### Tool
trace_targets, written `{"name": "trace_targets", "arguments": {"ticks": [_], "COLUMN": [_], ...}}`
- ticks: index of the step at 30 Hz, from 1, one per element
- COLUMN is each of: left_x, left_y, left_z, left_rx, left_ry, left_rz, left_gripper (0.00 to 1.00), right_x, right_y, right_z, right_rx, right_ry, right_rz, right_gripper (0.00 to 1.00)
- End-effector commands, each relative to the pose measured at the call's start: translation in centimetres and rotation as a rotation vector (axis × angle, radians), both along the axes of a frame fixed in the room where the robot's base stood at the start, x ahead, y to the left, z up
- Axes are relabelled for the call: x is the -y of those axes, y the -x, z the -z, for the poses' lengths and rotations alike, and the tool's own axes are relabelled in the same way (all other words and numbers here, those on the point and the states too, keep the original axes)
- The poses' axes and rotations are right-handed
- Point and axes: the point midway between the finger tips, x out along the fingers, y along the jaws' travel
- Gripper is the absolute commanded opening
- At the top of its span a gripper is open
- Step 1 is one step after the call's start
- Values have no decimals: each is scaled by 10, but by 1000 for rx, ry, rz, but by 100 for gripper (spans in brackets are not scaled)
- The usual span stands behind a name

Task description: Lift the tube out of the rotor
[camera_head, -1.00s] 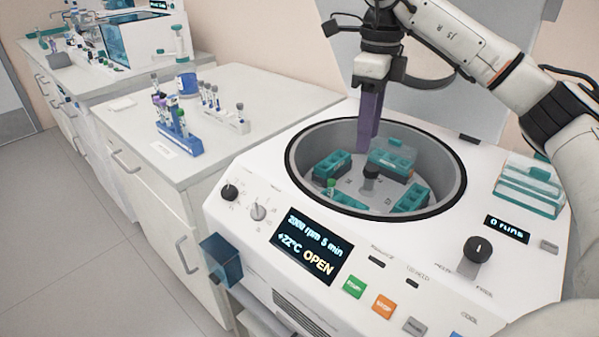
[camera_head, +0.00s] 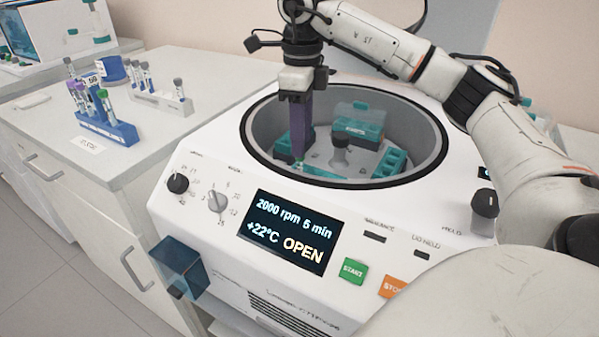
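The open centrifuge holds a grey rotor (camera_head: 340,152) with teal buckets. A small green-capped tube (camera_head: 299,166) shows at the left front of the rotor, just below my fingertips; most of it is hidden. My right gripper (camera_head: 298,157), with purple fingers, points straight down into the bowl over that tube. Its fingers overlap in this view, so I cannot tell whether they are open or shut, or whether they touch the cap. My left gripper is not in view.
The bowl's dark rim (camera_head: 246,150) surrounds the gripper closely on the left. The front display (camera_head: 291,232) reads OPEN. On the bench at left stand a blue tube rack (camera_head: 108,129), a white rack (camera_head: 160,101) and a blue roll (camera_head: 110,70).

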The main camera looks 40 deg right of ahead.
Motion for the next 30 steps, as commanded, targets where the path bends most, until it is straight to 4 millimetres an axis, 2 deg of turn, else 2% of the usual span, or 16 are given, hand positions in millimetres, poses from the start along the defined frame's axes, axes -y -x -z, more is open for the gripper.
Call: {"name": "trace_targets", "arguments": {"ticks": [9,18,24,30], "left_x": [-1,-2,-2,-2], "left_y": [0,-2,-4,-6], "left_z": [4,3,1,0], "left_rx": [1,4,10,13], "left_ry": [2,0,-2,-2], "left_rz": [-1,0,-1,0], "left_gripper": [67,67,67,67], "right_x": [-2,-2,-2,-2], "right_y": [-2,-2,-2,-2], "right_z": [45,49,49,49], "right_rx": [-2,0,0,0], "right_ry": [1,0,0,0], "right_rz": [0,0,0,0], "right_gripper": [38,38,4,2]}}
